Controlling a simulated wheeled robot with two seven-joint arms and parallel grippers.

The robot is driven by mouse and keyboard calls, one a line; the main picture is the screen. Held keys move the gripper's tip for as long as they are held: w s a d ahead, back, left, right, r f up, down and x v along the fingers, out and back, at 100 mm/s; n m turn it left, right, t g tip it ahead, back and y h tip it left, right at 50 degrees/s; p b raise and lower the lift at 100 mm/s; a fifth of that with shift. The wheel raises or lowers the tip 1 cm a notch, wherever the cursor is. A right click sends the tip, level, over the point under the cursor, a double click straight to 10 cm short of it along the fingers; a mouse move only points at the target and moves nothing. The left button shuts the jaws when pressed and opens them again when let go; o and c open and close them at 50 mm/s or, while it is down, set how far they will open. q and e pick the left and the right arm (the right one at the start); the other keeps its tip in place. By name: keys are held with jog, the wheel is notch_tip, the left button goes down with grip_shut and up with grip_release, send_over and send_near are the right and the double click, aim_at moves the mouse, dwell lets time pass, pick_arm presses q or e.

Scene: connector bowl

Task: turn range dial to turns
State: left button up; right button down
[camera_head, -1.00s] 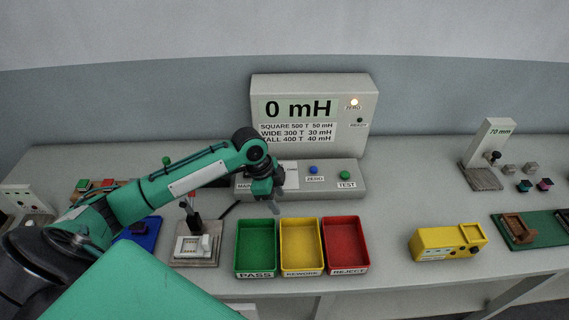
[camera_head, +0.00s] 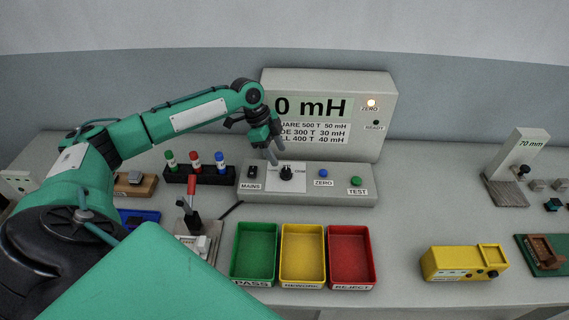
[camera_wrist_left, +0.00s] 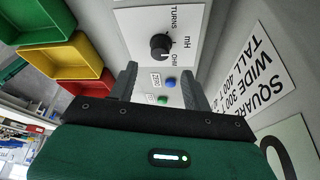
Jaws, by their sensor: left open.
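The range dial (camera_head: 286,173) is a black knob on a white plate on the sloped front panel of the grey meter (camera_head: 352,182). In the left wrist view the dial (camera_wrist_left: 160,46) has TURNS, mH and OHM printed around it; its pointer is too small to read surely. My left gripper (camera_head: 275,155) is open and empty, with its fingers pointing down just above and behind the dial in the head view. In the left wrist view the dial lies beyond the two fingertips (camera_wrist_left: 158,70), apart from them. My right gripper is not in view.
The MAINS switch (camera_head: 252,172) is left of the dial; the blue ZERO button (camera_head: 323,173) and green TEST button (camera_head: 355,181) are right. The display (camera_head: 312,106) reads 0 mH. Green (camera_head: 233,258), yellow (camera_head: 303,284) and red (camera_head: 371,265) trays stand in front.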

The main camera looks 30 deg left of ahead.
aim_at(286, 170)
pick_arm(q)
jog(key=p+x, duration=0.1)
jog(key=x, duration=0.5)
jog(key=shift+d+f, duration=0.15)
jog(key=shift+f, duration=0.1)
jog(key=c, duration=1)
